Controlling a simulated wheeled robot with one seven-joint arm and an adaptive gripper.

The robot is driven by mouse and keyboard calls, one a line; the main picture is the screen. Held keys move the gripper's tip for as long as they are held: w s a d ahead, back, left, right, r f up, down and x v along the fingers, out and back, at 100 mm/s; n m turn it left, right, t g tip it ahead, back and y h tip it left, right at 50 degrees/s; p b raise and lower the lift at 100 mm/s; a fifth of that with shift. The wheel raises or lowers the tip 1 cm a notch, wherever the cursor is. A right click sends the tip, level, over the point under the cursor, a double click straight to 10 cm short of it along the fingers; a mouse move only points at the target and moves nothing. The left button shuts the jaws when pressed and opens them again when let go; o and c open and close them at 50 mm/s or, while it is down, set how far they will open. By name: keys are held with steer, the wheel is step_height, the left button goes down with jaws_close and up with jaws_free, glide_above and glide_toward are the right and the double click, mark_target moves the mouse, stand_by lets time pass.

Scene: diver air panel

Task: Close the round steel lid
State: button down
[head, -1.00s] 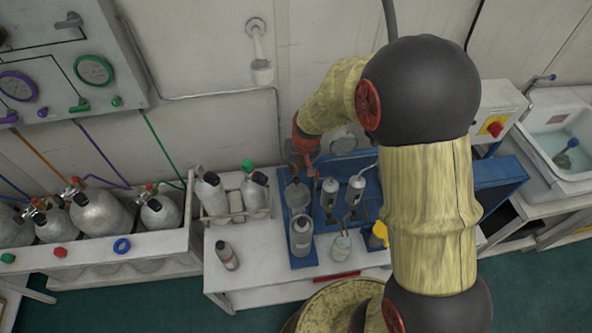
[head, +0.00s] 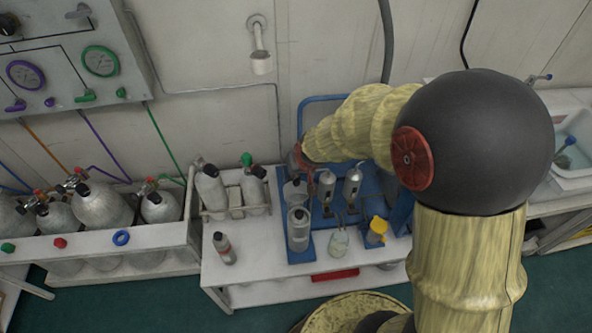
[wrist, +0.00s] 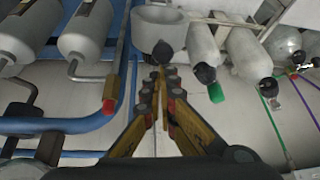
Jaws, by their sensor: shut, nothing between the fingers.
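A round grey steel vessel (head: 295,193) stands on the blue stand at the bench's back. It also shows at the top of the wrist view (wrist: 158,20), with a dark round knob (wrist: 162,51) in front of it. I cannot tell the lid apart from the vessel, nor how far it is open. My gripper (wrist: 160,72) is shut and empty, its fingertips pointing at the knob, just below it in the picture. I cannot tell whether they touch. In the head view, my arm reaches behind the vessel and mostly hides the gripper.
Two steel cylinders (head: 326,190) stand right of the vessel, and a grey bottle (head: 299,232) in front. Blue tubing (wrist: 65,124) runs beside my fingers. Gas cylinders (head: 211,188) stand left in a white rack. The front left bench top is mostly clear around a small bottle (head: 224,248).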

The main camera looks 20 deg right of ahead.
steer(key=shift+s+t, duration=0.3)
steer(key=shift+s, duration=0.05)
steer(key=shift+s+a+t, duration=0.15)
steer(key=shift+s+t, duration=0.3)
steer(key=shift+t, duration=0.35)
